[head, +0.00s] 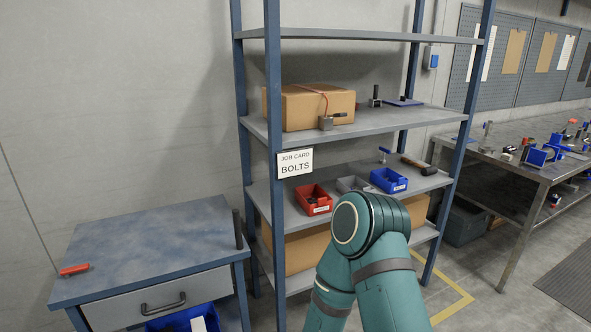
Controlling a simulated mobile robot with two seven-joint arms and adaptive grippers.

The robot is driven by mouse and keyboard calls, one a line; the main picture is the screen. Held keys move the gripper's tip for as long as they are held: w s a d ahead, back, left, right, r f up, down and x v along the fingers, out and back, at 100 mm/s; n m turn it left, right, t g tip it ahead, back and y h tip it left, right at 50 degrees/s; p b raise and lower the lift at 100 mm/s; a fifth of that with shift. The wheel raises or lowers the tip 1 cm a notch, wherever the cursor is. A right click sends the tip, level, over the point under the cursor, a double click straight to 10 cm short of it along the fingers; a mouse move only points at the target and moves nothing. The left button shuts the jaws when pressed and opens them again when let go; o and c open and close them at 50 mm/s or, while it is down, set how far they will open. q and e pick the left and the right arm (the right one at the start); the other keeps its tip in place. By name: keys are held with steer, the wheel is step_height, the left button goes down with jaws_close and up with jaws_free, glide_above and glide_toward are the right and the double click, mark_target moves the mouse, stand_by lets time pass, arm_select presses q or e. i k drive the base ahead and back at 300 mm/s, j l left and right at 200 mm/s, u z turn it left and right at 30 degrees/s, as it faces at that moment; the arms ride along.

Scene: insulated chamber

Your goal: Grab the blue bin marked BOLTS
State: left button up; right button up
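A blue bin (388,182) stands on the shelf at card height, at the right end of a row of bins. It has a small white label on its front, too small to read. A card reading "JOB CARD BOLTS" (295,163) hangs on the front left post of the rack. Another blue bin (183,319) is partly in view under the workbench at lower left, cut off by the frame's bottom edge. One of my arms rises in the lower middle, in front of the rack. Neither gripper is in view.
A red bin (314,199) and a grey bin (352,185) stand left of the blue bin on the shelf. A hammer (418,164) lies behind it to the right. A cardboard box (308,106) sits one shelf up. A cluttered metal table (509,166) stands at right.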

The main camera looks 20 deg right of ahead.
mark_target(389, 181)
steer(key=z, duration=1.35)
